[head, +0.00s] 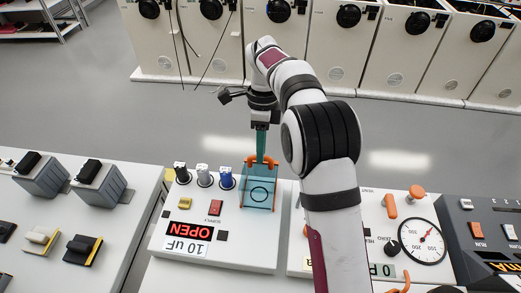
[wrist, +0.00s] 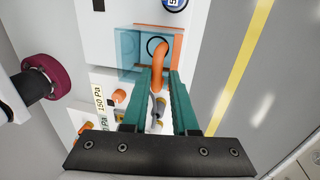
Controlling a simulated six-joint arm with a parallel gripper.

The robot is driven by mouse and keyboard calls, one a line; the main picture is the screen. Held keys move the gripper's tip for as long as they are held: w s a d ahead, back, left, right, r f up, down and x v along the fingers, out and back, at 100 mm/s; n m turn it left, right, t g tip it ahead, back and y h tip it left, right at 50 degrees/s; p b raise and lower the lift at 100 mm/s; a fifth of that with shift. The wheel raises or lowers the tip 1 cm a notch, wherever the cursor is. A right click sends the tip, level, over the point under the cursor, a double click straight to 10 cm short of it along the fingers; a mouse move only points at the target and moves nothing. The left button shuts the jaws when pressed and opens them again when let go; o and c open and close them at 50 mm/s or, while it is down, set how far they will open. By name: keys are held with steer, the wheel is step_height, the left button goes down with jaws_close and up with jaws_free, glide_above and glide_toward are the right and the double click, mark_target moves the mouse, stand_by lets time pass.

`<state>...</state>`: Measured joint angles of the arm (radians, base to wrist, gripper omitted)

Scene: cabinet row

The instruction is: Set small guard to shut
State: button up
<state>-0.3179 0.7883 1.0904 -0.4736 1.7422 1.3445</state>
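The small guard (head: 258,192) is a clear teal cover on the white sloped panel, over a dark ring marking. An orange piece shows at its top edge. In the wrist view the guard (wrist: 140,50) is upper centre, with a curved orange handle (wrist: 155,52). My gripper (head: 261,157) reaches down to the guard's top edge. In the wrist view my gripper (wrist: 162,78) has its teal fingers a little apart, with the orange handle between their tips. Whether they press on it is not clear. A red OPEN display (head: 189,230) is on the same panel.
Several knobs (head: 204,175) stand left of the guard. A red switch (head: 215,207) and a yellow switch (head: 184,203) sit below them. A dial gauge (head: 422,241) is on the panel to the right. Grey floor (head: 210,115) lies behind.

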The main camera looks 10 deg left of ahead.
steer(key=o, duration=0.4)
steer(key=shift+r, duration=0.1)
step_height(320, 180, up, 7)
steer(key=w, duration=0.1)
steer(key=shift+w+r, duration=0.15)
steer(key=shift+w, duration=0.1)
steer(key=s+d+r+n+t+y, duration=0.1)
steer(key=s+d+r+n, duration=0.3)
steer(key=s, duration=0.4)
steer(key=s+d+r+n, duration=0.1)
steer(key=s+d+n, duration=0.2)
steer(key=s+d, duration=0.45)
steer(key=s+f+n, duration=0.2)
steer(key=s+f, duration=0.2)
steer(key=s, duration=0.4)
steer(key=s+d+f+n+t, duration=0.1)
steer(key=s+f+n, duration=0.2)
steer(key=s, duration=0.6)
steer(key=shift+s+f+y, duration=0.15)
steer(key=shift+f+y, duration=0.25)
steer(key=shift+f, duration=0.1)
